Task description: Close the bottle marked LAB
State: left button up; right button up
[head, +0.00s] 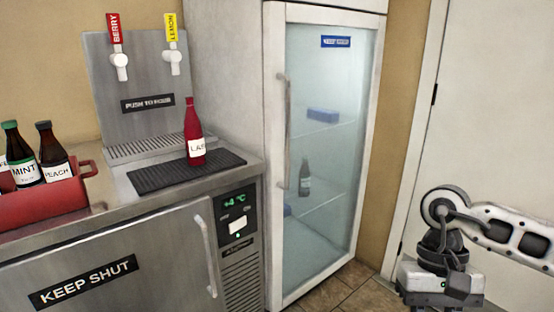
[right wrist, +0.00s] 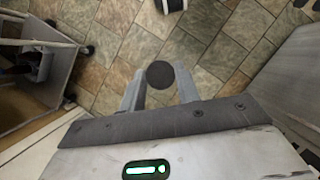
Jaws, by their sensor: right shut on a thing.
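A red bottle (head: 193,125) stands upright on the dark drip mat at the counter's right end. Its white label starts with "LA"; the last letter is hard to read. No separate cap can be made out on its narrow top. My right gripper (right wrist: 160,82) is shut on a dark round cap-like thing (right wrist: 160,73), seen end-on between the fingers over the tiled floor. In the head view my right arm is at the right, well away from the bottle, and its fingers cannot be made out. My left gripper is out of view.
A dispenser (head: 135,80) with BERRY and LEMON taps stands behind the drip mat (head: 160,175). A red crate (head: 55,205) holds brown bottles marked MINT and PEACH. A glass-door fridge (head: 330,200) is closed. The KEEP SHUT door (head: 150,250) below the counter is shut.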

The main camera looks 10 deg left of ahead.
aim_at(192, 126)
jog(key=u, duration=0.25)
jog(key=i, duration=0.9)
jog(key=u, duration=0.6)
